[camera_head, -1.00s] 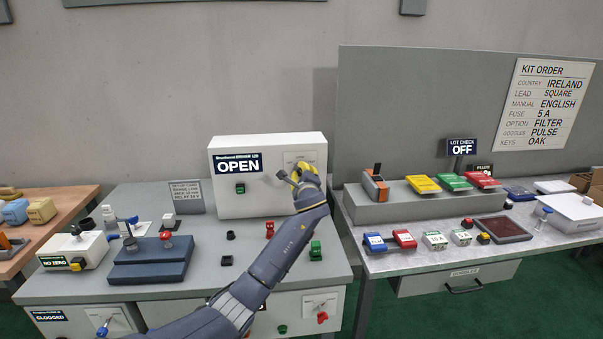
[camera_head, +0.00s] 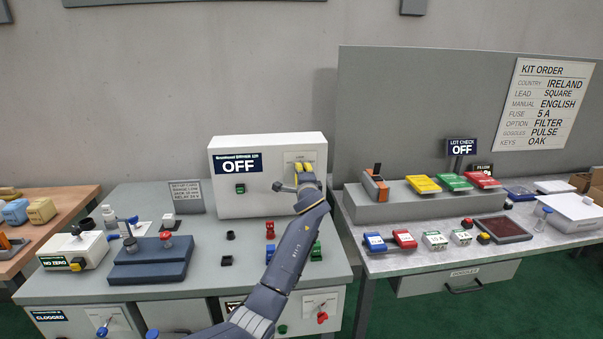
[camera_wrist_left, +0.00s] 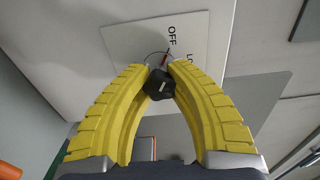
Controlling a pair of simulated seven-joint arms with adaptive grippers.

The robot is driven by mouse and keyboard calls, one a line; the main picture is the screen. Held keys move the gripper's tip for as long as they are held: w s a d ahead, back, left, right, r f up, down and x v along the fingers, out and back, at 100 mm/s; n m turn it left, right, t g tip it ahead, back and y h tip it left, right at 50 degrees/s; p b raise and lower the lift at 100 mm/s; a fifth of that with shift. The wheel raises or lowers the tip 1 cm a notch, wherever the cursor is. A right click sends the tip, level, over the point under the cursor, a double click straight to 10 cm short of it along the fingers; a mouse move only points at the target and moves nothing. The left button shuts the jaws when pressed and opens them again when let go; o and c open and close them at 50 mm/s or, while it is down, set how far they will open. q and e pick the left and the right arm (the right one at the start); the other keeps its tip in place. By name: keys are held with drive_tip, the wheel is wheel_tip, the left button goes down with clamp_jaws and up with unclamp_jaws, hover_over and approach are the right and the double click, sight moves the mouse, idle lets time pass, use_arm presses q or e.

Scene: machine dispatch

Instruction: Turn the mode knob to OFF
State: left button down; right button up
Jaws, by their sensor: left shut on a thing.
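The white machine box (camera_head: 225,200) stands at the back of the left bench, and its display (camera_head: 237,164) reads OFF. The mode knob (camera_wrist_left: 158,84) is dark, on a white plate (camera_wrist_left: 193,40) printed with OFF and a partly hidden second word. A red mark by the knob points towards OFF. My left gripper (camera_head: 304,168) is at this plate on the box's front. In the left wrist view its yellow fingers (camera_wrist_left: 160,66) close on the knob from both sides. In the head view the gripper hides the knob. My right gripper is not in view.
A green button (camera_head: 240,188) is left of the plate. A dark blue block (camera_head: 150,262) lies further left. A second bench (camera_head: 400,265) stands at right.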

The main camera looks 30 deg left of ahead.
use_arm(q)
drive_tip(key=shift+f, duration=0.1)
drive_tip(key=c, duration=1.1)
unclamp_jaws()
drive_tip(key=shift+o, duration=0.2)
drive_tip(key=shift+s, duration=0.1)
drive_tip(key=v, duration=1.2)
drive_tip(key=shift+d, duration=0.1)
